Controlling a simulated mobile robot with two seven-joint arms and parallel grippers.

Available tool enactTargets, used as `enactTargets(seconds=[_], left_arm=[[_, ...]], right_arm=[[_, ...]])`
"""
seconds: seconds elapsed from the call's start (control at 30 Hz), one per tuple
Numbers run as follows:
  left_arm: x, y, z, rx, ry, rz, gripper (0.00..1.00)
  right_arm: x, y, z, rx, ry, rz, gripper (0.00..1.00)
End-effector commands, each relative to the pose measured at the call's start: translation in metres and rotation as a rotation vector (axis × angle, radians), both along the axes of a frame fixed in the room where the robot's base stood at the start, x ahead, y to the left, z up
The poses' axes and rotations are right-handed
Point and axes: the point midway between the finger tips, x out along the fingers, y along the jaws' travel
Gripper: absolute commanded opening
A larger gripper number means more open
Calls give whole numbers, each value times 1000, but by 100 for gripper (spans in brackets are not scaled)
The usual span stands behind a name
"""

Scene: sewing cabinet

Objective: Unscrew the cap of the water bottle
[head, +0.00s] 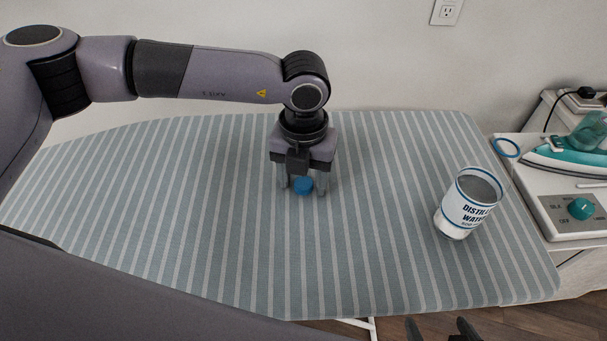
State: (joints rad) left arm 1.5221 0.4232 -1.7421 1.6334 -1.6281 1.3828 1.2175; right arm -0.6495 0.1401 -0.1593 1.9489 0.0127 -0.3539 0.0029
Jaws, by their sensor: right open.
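The water bottle (466,207) is a white cylinder with a blue rim and a "DISTILLED WATER" label, near the right end of the striped board. Its top looks grey and bears no blue cap. A small blue cap (303,186) lies on the board left of the bottle, apart from it. My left gripper (302,189) points down over the cap, with its fingers apart on either side and gaps showing between them and the cap. My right gripper (439,329) shows only its dark fingertips at the bottom edge, open and empty, in front of the board.
The striped ironing board (220,220) is otherwise clear. To the right, a white cabinet (580,262) carries a teal iron (570,160), a unit with a teal knob (582,208) and a blue ring (507,147). A wall is close behind the board.

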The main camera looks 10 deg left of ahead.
Motion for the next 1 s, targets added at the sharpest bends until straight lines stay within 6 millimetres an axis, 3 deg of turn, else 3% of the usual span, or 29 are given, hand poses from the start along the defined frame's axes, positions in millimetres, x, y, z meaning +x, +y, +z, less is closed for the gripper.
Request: enactTargets(seconds=[0.3, 0.7, 1.0], left_arm=[[1, 0, 9, -1, -2, 1, 59], [1, 0, 91, -1, -3, 1, 59], [0, 0, 122, 0, -1, 1, 59]], right_arm=[[0, 0, 4, 0, -1, 0, 100], [0, 0, -6, 0, -1, 0, 100], [0, 0, -8, 0, -1, 0, 100]])
